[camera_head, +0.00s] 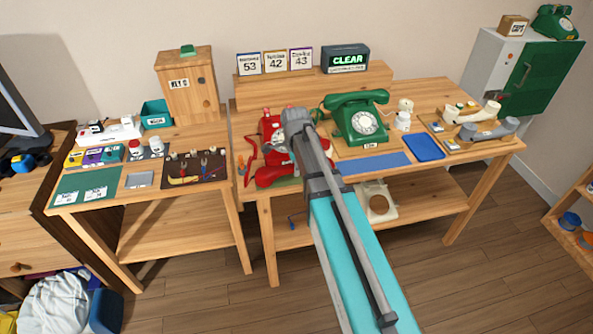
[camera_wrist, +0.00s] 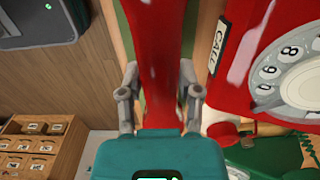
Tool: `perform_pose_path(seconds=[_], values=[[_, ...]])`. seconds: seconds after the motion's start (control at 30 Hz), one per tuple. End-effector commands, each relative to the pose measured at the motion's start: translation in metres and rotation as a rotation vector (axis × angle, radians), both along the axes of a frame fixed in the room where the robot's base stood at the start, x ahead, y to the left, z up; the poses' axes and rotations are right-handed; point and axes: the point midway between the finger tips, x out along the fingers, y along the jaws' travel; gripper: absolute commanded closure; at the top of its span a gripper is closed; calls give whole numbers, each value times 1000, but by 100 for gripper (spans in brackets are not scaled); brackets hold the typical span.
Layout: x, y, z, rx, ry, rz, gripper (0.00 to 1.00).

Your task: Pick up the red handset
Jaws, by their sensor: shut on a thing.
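The red handset (camera_wrist: 157,55) runs between the two fingers of my gripper (camera_wrist: 157,92) in the wrist view, with a finger on each side of it. My gripper is shut on it. In the head view, part of the red handset (camera_head: 267,178) shows at the table's front edge, left of my arm. The red phone (camera_wrist: 240,55) with its white dial and CALL label lies right beside the handset in the wrist view.
A green phone (camera_head: 357,117) stands just right of my arm, close to it. A blue tray (camera_head: 424,147) and loose handsets (camera_head: 480,130) lie further right. The CLEAR display (camera_head: 345,59) stands on a wooden riser behind. A tool mat (camera_head: 195,170) lies on the left table.

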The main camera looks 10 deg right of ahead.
Motion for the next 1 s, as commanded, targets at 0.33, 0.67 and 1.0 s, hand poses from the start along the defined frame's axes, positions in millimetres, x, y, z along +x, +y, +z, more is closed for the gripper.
perform_pose_path(seconds=[0.33, 0.67, 1.0], values=[[0, 0, 1, 0, 0, 0, 100], [0, 0, 14, 0, 0, 0, 100], [-12, 1, 47, 0, 0, 0, 100]])
